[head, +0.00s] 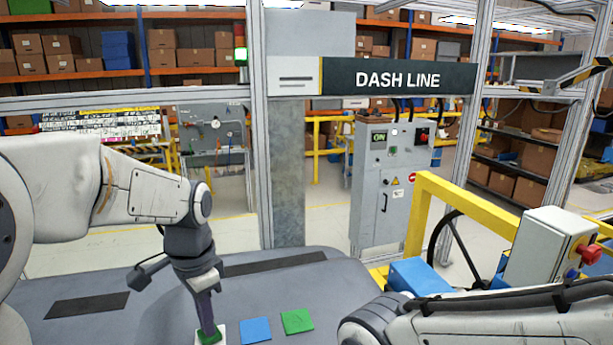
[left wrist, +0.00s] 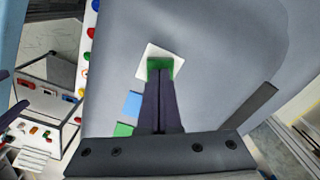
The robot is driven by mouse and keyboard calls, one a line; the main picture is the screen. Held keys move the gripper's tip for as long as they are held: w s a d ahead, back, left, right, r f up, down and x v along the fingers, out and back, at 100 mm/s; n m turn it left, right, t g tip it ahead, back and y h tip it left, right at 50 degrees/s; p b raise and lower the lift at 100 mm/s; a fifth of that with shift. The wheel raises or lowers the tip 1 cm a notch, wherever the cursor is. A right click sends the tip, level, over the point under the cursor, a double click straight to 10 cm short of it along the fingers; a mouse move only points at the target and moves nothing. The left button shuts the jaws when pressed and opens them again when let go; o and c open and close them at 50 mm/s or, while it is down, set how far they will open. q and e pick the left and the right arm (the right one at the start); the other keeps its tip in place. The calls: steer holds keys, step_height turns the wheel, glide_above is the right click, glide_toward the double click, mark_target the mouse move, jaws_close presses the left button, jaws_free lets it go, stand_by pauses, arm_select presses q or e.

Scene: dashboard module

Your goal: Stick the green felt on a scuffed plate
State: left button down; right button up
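My left gripper (head: 207,331) points down over the grey table, its dark fingers close together. Its tips are at a small green felt (head: 209,338), and the fingers look shut on it. The felt is over a white plate (head: 221,327) and looks to lie against it; any small gap cannot be told. In the left wrist view the fingertips (left wrist: 160,72) cover part of the green felt (left wrist: 178,64), with the white plate (left wrist: 148,55) showing around it. Scuffs on the plate cannot be made out. My right arm shows at the lower right; its gripper is out of view.
A blue square (head: 256,330) and another green square (head: 297,321) lie flat to the right of the plate. Dark strips (head: 87,305) mark the table. A blue box (head: 415,277) and a yellow rail (head: 470,205) stand at the right. The table's middle is clear.

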arm_select(q)
step_height(320, 180, up, 8)
steer(key=p, duration=0.7)
arm_select(e)
step_height(320, 180, up, 7)
steer(key=shift+r, duration=0.2)
arm_select(q)
steer(key=shift+f, duration=0.1)
